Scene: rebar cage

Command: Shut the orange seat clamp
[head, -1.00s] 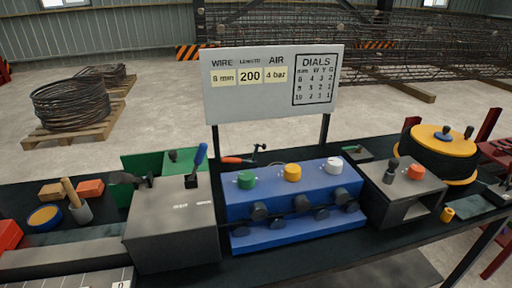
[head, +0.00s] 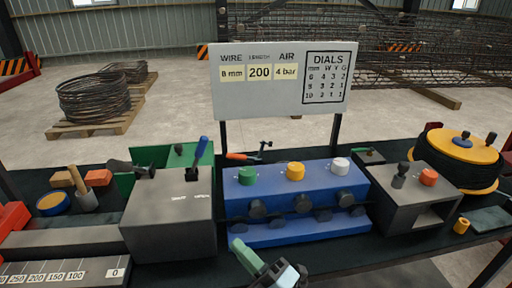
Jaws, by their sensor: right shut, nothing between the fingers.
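A small toggle clamp with an orange handle (head: 240,157) sits behind the left end of the blue dial block (head: 300,224). Its handle lies low toward the left, and a dark arm (head: 264,147) stands up at its right end. The clamp's base is partly hidden by the block, so I cannot tell whether it is shut. My right gripper (head: 241,249), pale green and dark, shows at the bottom centre, in front of the blue block and well apart from the clamp. It is shut and empty. My left gripper is out of view.
The blue block carries green, yellow and white knobs. A grey box (head: 168,223) with a blue-handled lever stands left of it; a grey housing (head: 395,204) with an orange knob (head: 428,177) stands right. A sign (head: 283,102) on posts rises behind the clamp.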

